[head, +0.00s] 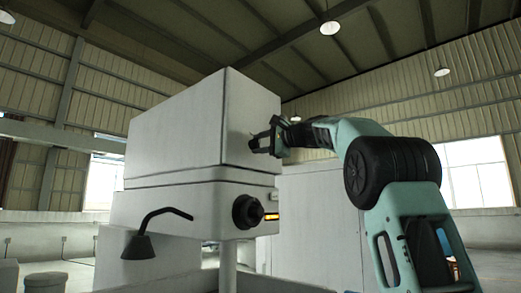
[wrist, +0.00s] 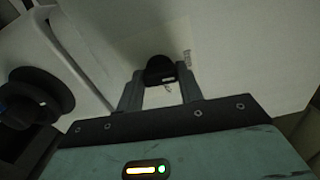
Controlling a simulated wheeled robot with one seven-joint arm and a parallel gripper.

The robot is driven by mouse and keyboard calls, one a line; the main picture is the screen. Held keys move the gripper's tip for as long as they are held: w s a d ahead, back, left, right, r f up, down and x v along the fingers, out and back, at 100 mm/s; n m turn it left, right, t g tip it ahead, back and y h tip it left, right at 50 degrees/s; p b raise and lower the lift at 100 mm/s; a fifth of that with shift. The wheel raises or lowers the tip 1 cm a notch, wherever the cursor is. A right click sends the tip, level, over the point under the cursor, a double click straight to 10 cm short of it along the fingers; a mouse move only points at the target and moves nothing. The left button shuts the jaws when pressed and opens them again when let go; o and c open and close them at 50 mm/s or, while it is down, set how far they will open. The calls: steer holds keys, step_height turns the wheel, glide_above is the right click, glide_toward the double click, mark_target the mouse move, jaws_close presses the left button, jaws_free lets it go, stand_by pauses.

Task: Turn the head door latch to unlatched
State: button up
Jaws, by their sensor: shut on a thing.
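The head door latch (wrist: 160,68) is a small black rounded knob on the pale side panel of the machine head (head: 205,125). In the wrist view it sits between the two fingers of my gripper (wrist: 160,86), which are shut on it from either side. In the head view my gripper (head: 262,142) reaches in from the right and meets the right-hand face of the head. The latch cannot be made out there behind the fingers. A small label with dark lettering (wrist: 187,57) is beside the latch; I cannot read which position the latch is in.
A round black knob (head: 247,211) sticks out below the head, and also shows at left in the wrist view (wrist: 35,98). A pale cabinet (head: 320,220) stands behind.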

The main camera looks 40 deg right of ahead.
steer(key=shift+f+n, duration=0.1)
steer(key=shift+n, duration=0.4)
steer(key=shift+b, duration=0.3)
steer(key=o, duration=1)
steer(key=s+b, duration=0.1)
steer(key=s, duration=0.4)
steer(key=s+d+b, duration=0.1)
steer(key=s+b, duration=0.1)
steer(key=s, duration=0.4)
steer(key=s+d+b, duration=0.1)
steer(key=s+b, duration=0.1)
steer(key=s, duration=0.4)
steer(key=shift+s+d, duration=0.1)
steer(key=shift+d, duration=0.1)
